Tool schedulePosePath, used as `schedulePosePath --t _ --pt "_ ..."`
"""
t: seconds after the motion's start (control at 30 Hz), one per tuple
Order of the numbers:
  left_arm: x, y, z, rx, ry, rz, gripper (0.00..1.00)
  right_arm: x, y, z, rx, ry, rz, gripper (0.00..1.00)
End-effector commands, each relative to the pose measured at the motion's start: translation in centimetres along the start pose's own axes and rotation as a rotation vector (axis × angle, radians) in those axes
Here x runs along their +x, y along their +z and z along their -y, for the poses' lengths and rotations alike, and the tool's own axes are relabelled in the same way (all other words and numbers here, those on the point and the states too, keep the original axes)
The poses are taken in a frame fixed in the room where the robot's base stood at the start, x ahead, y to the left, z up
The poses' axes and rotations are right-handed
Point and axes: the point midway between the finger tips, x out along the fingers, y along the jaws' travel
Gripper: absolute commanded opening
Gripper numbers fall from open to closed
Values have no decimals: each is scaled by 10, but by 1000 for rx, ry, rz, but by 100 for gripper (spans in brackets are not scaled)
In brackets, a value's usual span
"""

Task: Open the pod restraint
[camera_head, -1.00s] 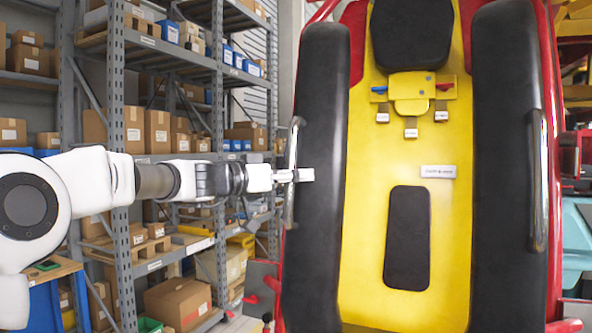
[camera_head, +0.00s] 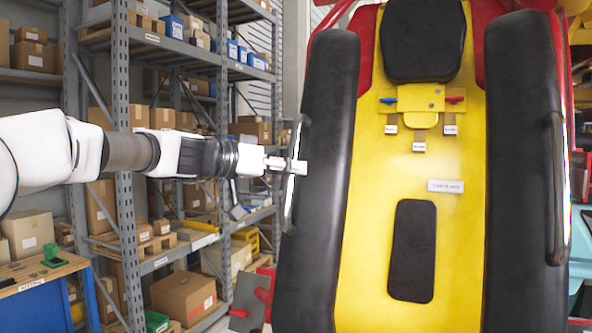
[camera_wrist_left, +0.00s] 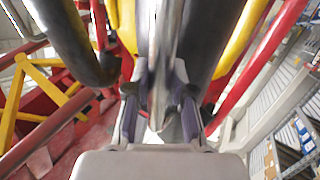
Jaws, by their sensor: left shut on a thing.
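The pod's restraint shows as two long black padded bars, the left bar (camera_head: 318,190) and the right bar (camera_head: 526,160), flanking the yellow body (camera_head: 370,240). A grey metal handle (camera_head: 290,212) runs along the outer side of the left bar. My left gripper (camera_head: 289,166) comes in from the left and is shut on that handle near its middle. In the left wrist view the bright metal handle (camera_wrist_left: 163,50) passes between the fingers (camera_wrist_left: 160,105). A second handle (camera_head: 556,190) is on the right bar, with no gripper at it. My right gripper is not in view.
Grey shelving with cardboard boxes (camera_head: 184,297) stands behind my left arm. A workbench (camera_head: 40,275) is at the lower left. A latch panel (camera_head: 420,98) with blue and red tabs sits below the black headrest (camera_head: 422,40). Red framing surrounds the pod.

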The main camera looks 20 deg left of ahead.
Motion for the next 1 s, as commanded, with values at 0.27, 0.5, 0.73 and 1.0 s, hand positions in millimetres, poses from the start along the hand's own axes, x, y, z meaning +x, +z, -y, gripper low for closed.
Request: schedulePosePath --t 0.27,0.5,0.73,1.0 --pt "-43 -81 -36 -85 -10 125 0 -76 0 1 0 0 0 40" --pt "-61 -113 -50 -150 -22 225 0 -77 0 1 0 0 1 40" --pt "-64 -114 -52 -168 -27 248 0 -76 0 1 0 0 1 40" --pt "-63 -113 -52 -170 -26 251 0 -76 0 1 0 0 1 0"
